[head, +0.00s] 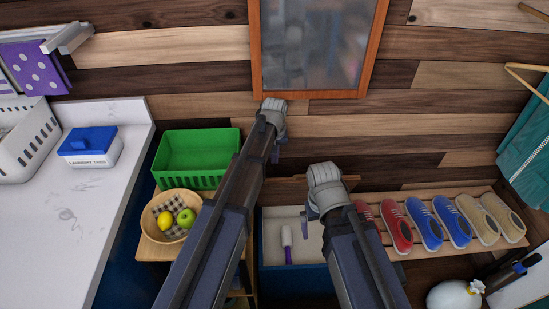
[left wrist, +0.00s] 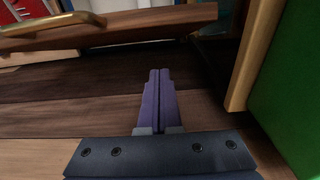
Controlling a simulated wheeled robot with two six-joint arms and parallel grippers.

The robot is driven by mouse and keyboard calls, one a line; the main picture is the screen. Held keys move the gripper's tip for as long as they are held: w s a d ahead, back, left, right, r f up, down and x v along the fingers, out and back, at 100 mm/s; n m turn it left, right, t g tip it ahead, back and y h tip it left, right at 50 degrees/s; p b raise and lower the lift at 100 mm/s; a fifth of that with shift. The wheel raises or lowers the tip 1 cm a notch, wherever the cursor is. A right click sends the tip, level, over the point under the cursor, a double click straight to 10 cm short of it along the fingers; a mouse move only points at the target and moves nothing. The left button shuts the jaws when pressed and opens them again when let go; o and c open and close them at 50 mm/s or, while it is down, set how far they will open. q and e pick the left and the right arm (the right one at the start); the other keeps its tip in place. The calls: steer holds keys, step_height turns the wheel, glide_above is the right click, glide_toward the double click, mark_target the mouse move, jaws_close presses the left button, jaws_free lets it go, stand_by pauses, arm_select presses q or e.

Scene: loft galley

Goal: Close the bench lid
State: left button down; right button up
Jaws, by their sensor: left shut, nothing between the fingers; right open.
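The bench (head: 292,278) is a blue box with a pale inside, low in the middle of the head view. Its brown wooden lid (head: 290,192) stands raised at the back near the plank wall, partly hidden by my arms. In the left wrist view the lid (left wrist: 130,31) crosses the top, with a brass handle (left wrist: 50,24). My left gripper (head: 276,154) is near the wall, above the lid; in the left wrist view its purple fingers (left wrist: 159,85) are shut and empty, apart from the lid. My right gripper (head: 311,213) is over the bench, its fingers mostly hidden.
A white-and-purple brush-like object (head: 287,243) is inside the bench. A green crate (head: 196,158) and a fruit bowl (head: 169,236) stand on a wooden stand to the left. A shoe rack (head: 482,192) stands to the right. A framed mirror (head: 315,45) hangs above.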

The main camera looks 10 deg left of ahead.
arm_select(q)
steer(key=s+f+b, duration=0.1)
steer(key=s+f, duration=0.1)
steer(key=shift+s+d+f+b, duration=0.2)
steer(key=shift+s+f+b, duration=0.15)
steer(key=shift+s+d+f, duration=0.1)
steer(key=shift+s+d, duration=0.05)
steer(key=shift+s, duration=0.3)
arm_select(e)
steer(key=shift+f, duration=1.4)
